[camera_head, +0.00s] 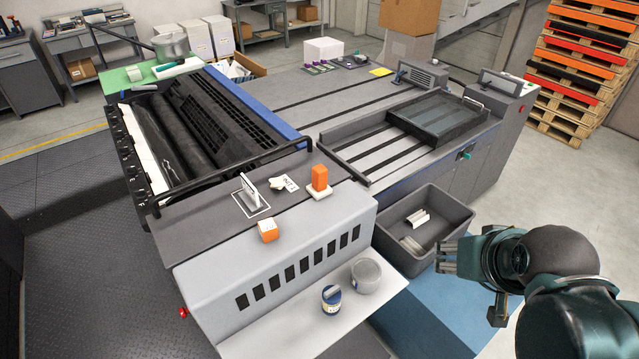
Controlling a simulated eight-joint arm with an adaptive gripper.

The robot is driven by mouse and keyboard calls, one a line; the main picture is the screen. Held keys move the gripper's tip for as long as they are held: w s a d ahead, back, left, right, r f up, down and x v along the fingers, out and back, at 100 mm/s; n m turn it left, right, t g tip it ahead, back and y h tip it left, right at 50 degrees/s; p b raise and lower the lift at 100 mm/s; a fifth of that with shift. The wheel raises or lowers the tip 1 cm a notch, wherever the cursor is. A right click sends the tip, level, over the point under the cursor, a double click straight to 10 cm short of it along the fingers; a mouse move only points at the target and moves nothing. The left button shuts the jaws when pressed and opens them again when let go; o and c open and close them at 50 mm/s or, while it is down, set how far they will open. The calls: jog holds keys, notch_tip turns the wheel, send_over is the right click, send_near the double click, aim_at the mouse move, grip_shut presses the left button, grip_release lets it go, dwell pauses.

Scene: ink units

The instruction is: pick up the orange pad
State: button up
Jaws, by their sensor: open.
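Two orange items stand on the dark top of the grey machine; I cannot tell for sure which is the pad. One is an upright orange block (319,177) on a white base (320,192). The other is a small orange block with white on it (267,230), nearer the machine's front edge. My gripper (447,256) is at the lower right, beside the grey bin's right edge and well right of both items. Its fingers point left, apart from both. It is open, with nothing visible in it.
A dark grey bin (462,214) with pale pieces stands between my gripper and the machine. A blue-labelled tin (331,298) and a grey tub (365,276) sit on the front shelf. A white upright piece (249,187) and a small white item (283,184) stand near the blocks.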

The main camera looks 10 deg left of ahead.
jog(key=shift+r, duration=0.1)
jog(key=w+a+r+m+g+p, duration=0.25)
jog(key=w+a+r, duration=0.3)
jog(key=w, duration=0.45)
jog(key=m+g+h+p, duration=0.1)
jog(key=m+h+p, duration=0.2)
jog(key=m+p, duration=0.4)
send_near(317, 170)
jog(key=shift+n, duration=0.25)
jog(key=x, duration=0.6)
jog(key=shift+w+d+r, duration=0.1)
jog(key=shift+d, duration=0.3)
jog(key=shift+a+f, duration=0.3)
jog(key=shift+a, duration=0.15)
jog(key=shift+w, duration=0.1)
jog(key=shift+x, duration=1.25)
